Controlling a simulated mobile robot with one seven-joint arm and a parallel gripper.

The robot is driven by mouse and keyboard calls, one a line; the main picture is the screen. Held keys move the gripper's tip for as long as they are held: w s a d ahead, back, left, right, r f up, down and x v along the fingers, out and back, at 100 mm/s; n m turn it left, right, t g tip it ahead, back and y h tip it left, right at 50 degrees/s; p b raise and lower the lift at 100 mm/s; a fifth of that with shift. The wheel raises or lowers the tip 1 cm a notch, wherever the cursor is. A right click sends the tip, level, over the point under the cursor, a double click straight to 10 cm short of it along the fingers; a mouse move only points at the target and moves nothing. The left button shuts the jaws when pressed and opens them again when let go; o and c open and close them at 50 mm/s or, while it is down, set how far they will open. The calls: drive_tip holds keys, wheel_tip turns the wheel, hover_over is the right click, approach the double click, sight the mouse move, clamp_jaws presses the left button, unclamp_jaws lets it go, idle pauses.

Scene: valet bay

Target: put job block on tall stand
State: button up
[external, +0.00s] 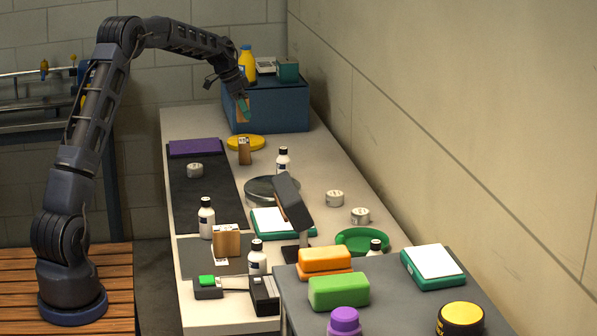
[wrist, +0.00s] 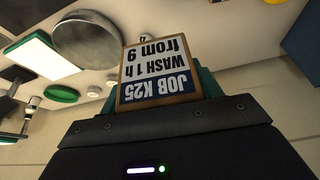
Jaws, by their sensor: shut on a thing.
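My gripper (external: 242,103) is shut on a wooden job block (external: 241,112) and holds it in the air in front of the blue box. In the wrist view the job block (wrist: 158,72) carries a white and blue label reading "JOB K25, WASH 1 h from 9", upside down in the picture. A tall dark stand (external: 292,203) with a tilted panel stands mid-bench, well nearer the camera than my gripper. A strip of wood shows at its left edge; I cannot tell what it belongs to.
Other wooden blocks stand by the yellow disc (external: 262,142) and on the front dark mat (external: 192,262). The blue box (external: 275,108) bears a yellow bottle and a teal item. Around the stand are white bottles, a metal round (external: 262,188), a teal-edged pad (external: 270,222) and a green dish (external: 362,238).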

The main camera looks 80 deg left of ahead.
drive_tip(key=w+d+r+m+h, duration=0.1)
drive_tip(key=w+d+r+m, duration=0.15)
drive_tip(key=w+d, duration=0.8)
drive_tip(key=w+d+r+m+g+h, duration=0.1)
drive_tip(key=w+d+r+m, duration=0.3)
drive_tip(key=d, duration=1)
drive_tip(key=w+d+m+h, duration=0.15)
drive_tip(key=w+d, duration=0.45)
drive_tip(key=d, duration=0.7)
drive_tip(key=w+d+r+m+g, duration=0.1)
drive_tip(key=w+d+r+m, duration=0.15)
drive_tip(key=w+d, duration=0.75)
wheel_tip(320, 180, up, 8)
drive_tip(key=m+g, duration=0.4)
drive_tip(key=m, duration=0.7)
hover_over(379, 289)
drive_tip(key=a, duration=0.2)
drive_tip(key=f, duration=1.8)
drive_tip(key=shift+w+d+f, duration=0.2)
drive_tip(key=shift+w+f, duration=0.1)
drive_tip(key=shift+f, duration=0.1)
